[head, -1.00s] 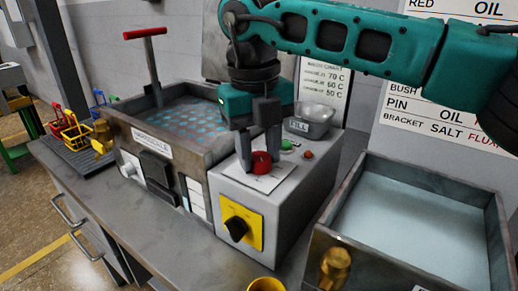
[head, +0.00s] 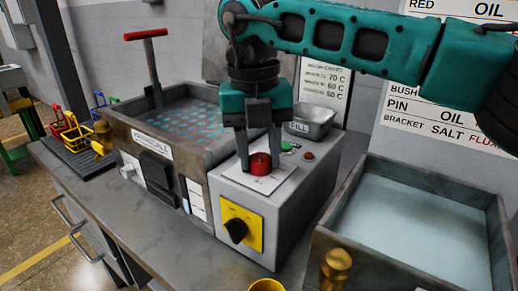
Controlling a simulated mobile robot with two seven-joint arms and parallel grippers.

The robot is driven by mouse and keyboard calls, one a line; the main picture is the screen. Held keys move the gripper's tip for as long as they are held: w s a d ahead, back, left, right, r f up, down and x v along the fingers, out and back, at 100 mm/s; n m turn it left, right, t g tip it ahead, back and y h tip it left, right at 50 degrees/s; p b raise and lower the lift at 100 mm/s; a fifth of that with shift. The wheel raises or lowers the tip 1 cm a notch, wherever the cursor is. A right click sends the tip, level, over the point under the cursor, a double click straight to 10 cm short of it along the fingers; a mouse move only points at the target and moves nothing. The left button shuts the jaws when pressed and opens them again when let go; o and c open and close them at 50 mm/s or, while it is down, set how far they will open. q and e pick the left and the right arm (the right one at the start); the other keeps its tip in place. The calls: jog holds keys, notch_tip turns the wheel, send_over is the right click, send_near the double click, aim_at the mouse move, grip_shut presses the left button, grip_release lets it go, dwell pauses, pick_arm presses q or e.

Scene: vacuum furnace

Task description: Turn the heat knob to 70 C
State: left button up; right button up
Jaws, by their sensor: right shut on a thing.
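The red heat knob (head: 260,163) sits on a white dial plate (head: 276,178) on top of the grey control box (head: 290,203). My right gripper (head: 260,160) points down from above with one finger on each side of the knob, shut on it. The dial markings are too small to read, so I cannot tell the setting. A wall chart (head: 326,85) behind lists temperatures, with 70 C on its top line. My left gripper is not in view.
A yellow plate with a black rotary switch (head: 236,230) is on the box front. A small metal bin (head: 311,122) stands behind the knob. A vat with a red-handled lever (head: 145,34) is at left, and a liquid-filled tank (head: 335,212) at right.

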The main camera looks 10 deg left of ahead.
aim_at(255, 158)
jog(key=o, duration=1)
jog(key=shift+o, duration=0.2)
notch_tip(255, 158, up, 13)
jog(key=p, duration=0.2)
jog(key=shift+a, duration=0.35)
jog(key=shift+s, duration=0.1)
